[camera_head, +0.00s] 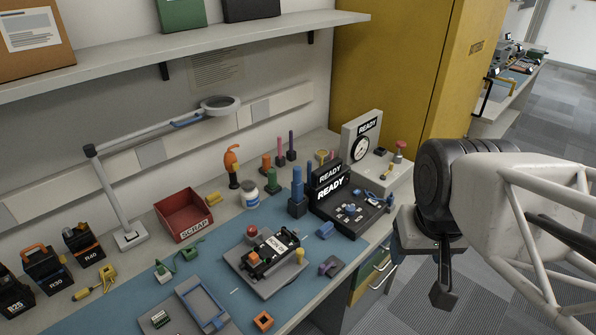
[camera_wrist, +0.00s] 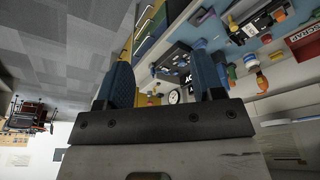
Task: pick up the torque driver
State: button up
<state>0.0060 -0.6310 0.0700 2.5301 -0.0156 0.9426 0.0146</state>
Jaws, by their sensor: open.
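What looks like the torque driver (camera_head: 232,166) stands upright on the bench, with a curved orange upper part and a dark lower part. It is behind the white jar and right of the red scrap bin. In the wrist view an orange piece (camera_wrist: 262,81) near the right edge appears to be the same tool. My gripper (camera_head: 443,290) hangs off the bench's right side, above the floor, well apart from the tool. In the wrist view its two blue fingers (camera_wrist: 164,82) are spread with nothing held between them.
The red scrap bin (camera_head: 184,213), white jar (camera_head: 249,194), blue stand (camera_head: 297,198), black READY case (camera_head: 350,218) and gauge box (camera_head: 362,143) crowd the bench. A lamp arm (camera_head: 150,136) and shelf (camera_head: 180,47) are above. A radio (camera_head: 270,254) sits on a grey fixture in front.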

jog(key=w+f+n+g+h, duration=0.1)
jog(key=w+f+n+h, duration=0.15)
jog(key=w+n, duration=0.55)
jog(key=n+t+h, duration=0.6)
jog(key=n+t, duration=0.1)
jog(key=n, duration=1.2)
send_near(294, 187)
jog(key=x, duration=0.4)
jog(key=shift+w+a, duration=0.1)
jog(key=shift+x, duration=1.3)
